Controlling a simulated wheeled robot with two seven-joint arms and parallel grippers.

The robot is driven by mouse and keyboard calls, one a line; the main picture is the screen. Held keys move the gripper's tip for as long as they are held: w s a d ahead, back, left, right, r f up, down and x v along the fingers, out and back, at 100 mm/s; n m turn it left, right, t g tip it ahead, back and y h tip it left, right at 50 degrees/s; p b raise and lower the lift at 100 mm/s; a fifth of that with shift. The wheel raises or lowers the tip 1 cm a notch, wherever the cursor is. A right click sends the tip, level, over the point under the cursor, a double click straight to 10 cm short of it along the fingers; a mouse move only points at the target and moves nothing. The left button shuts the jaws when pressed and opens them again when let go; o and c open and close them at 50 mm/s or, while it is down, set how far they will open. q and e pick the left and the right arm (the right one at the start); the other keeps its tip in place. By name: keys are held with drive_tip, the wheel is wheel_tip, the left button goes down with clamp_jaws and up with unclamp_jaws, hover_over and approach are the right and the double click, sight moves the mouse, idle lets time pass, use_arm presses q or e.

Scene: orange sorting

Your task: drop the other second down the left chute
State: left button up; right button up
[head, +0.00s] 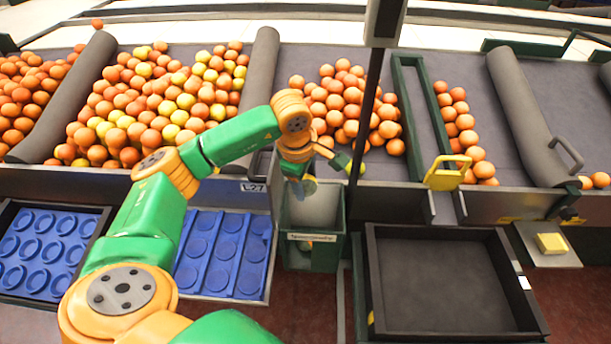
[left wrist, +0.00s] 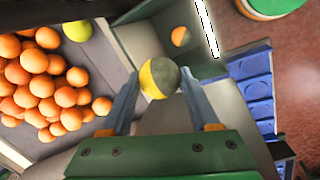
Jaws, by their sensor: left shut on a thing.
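My left gripper (head: 302,184) hangs over the mouth of the left chute (head: 328,250), a green-walled bin with a white label on its front. In the left wrist view the gripper (left wrist: 158,82) is shut on a second (left wrist: 160,78), a round fruit part yellow and part grey-green, held between the two fingertips. Another second (left wrist: 180,36), orange with a dark patch, lies beyond it, apparently inside the chute; the head view does not show it clearly. My right gripper is not in view.
Blue cup trays (head: 222,255) stand left of the chute. An empty black crate (head: 440,285) stands to its right. A dark post (head: 370,100) rises nearby.

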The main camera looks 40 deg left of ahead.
sight(306, 194)
use_arm(q)
drive_tip(key=b+x, duration=0.1)
drive_tip(key=x, duration=0.1)
drive_tip(key=s+b+x, duration=0.1)
drive_tip(key=b+x, duration=0.1)
drive_tip(key=shift+f, duration=0.45)
drive_tip(key=shift+w+r, duration=0.1)
drive_tip(key=o, duration=1.5)
drive_tip(key=shift+d, duration=0.1)
drive_tip(key=shift+c, duration=0.2)
drive_tip(key=v, duration=0.7)
drive_tip(key=shift+r, duration=0.15)
